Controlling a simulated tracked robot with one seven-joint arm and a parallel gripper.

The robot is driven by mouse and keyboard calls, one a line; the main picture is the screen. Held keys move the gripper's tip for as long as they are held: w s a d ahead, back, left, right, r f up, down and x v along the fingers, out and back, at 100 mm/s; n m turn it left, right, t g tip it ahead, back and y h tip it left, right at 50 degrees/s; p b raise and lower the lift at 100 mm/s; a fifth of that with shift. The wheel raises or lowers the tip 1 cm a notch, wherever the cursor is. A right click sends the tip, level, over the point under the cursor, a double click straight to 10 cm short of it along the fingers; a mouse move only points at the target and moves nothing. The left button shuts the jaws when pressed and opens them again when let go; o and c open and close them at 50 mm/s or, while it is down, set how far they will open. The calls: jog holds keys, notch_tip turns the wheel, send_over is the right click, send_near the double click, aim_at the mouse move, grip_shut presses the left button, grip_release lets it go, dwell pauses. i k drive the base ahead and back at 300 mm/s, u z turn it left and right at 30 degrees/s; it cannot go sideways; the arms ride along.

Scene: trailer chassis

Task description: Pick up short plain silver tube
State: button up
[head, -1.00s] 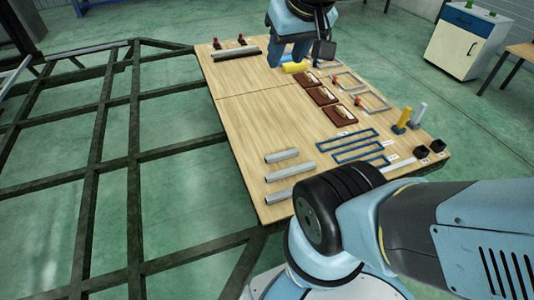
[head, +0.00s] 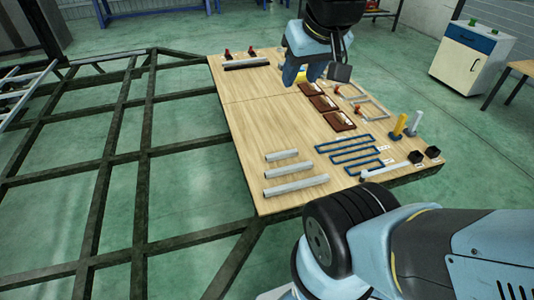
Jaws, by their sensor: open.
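Three plain silver tubes lie parallel near the front left corner of the wooden table. The shortest silver tube (head: 282,155) is the farthest of them; a middle-length tube (head: 288,169) and a longer tube (head: 297,186) lie nearer. My gripper (head: 297,80) is at the far part of the table, pointing down, well away from these tubes. It is open, and its fingertips are partly hidden by its own body. A yellow piece (head: 303,77) shows close beside it; whether they touch cannot be told.
The wooden table (head: 245,125) has free room at its left middle. Blue frames (head: 345,143), brown trays (head: 340,121) and yellow and white posts (head: 400,125) stand to the right. A dark chassis lattice (head: 143,155) lies left. A white cabinet (head: 468,65) stands back right.

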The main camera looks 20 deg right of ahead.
aim_at(294, 152)
jog(key=z, duration=0.2)
jog(key=i, duration=0.9)
jog(key=u, duration=0.1)
